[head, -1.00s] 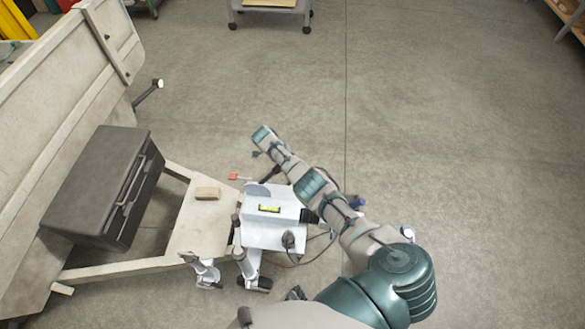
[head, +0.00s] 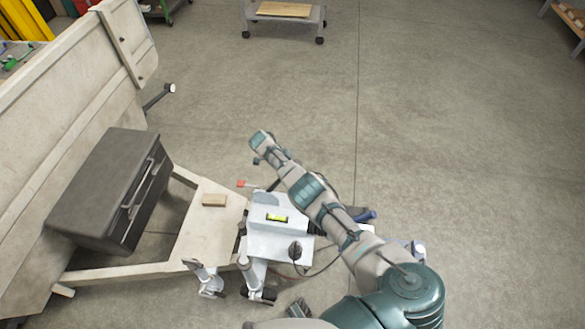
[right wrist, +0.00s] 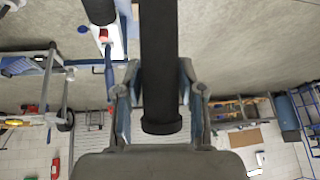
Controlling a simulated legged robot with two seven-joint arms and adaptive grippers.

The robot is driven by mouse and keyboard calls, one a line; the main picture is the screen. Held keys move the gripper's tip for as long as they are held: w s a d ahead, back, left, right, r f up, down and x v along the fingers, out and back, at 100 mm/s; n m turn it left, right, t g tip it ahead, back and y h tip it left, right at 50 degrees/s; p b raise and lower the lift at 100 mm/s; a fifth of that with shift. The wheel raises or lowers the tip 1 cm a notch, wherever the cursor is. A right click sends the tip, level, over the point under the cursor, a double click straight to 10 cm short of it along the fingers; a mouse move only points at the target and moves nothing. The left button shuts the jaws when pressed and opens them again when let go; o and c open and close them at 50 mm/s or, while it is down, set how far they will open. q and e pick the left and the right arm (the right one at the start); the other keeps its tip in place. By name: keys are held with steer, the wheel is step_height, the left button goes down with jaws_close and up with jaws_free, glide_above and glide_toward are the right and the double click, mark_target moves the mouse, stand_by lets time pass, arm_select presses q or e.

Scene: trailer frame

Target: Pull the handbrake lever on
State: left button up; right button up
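The handbrake lever (right wrist: 160,60) shows in the right wrist view as a thick black bar from the top edge down to a rimmed end in front of the palm. The fingers of my right gripper (right wrist: 160,75) lie close along both sides of it and appear closed on it. In the head view my right arm comes in from the lower right over the drawbar. It hides the lever's grip and the gripper there. My left gripper is not in view.
The trailer (head: 62,88) stands at the left with a dark toolbox (head: 105,190). A wooden block (head: 214,200) lies on the drawbar board. A white box with a spirit level (head: 277,217) is beside it. A cart (head: 284,12) stands far back.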

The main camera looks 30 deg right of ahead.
steer(key=o, duration=0.3)
steer(key=shift+a+f, duration=0.15)
steer(key=shift+f, duration=0.05)
steer(key=shift+o, duration=0.2)
steer(key=shift+w, duration=0.2)
steer(key=shift+r, duration=0.25)
steer(key=v, duration=1.1)
steer(key=shift+w+a+r, duration=0.2)
steer(key=shift+a, duration=0.15)
steer(key=shift+d, duration=0.1)
steer(key=shift+f, duration=0.1)
